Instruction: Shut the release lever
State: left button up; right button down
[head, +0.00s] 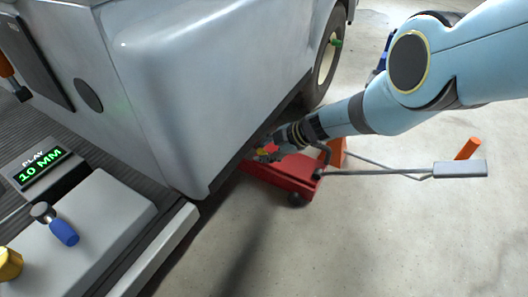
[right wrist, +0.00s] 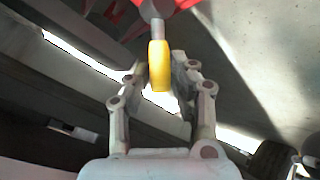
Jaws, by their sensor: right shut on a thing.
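The red jack (head: 285,178) stands on the floor, partly under the pale cart body (head: 210,75). The release lever (right wrist: 159,66) shows in the right wrist view as a yellow grip on a grey metal stem, with red metal behind it. My right gripper (right wrist: 160,80) has its two fingers on either side of the yellow grip and is shut on it. In the head view the right gripper (head: 268,151) reaches in low beside the cart at the jack, and its fingers are small and partly hidden. My left gripper is not in view.
An orange block (head: 337,152) stands by the jack. A wheel (head: 327,55) is behind. A display (head: 43,166) reads PLAY 10 MM.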

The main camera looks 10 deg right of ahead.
jog(key=shift+w, duration=0.15)
jog(key=c, duration=1.1)
grip_release()
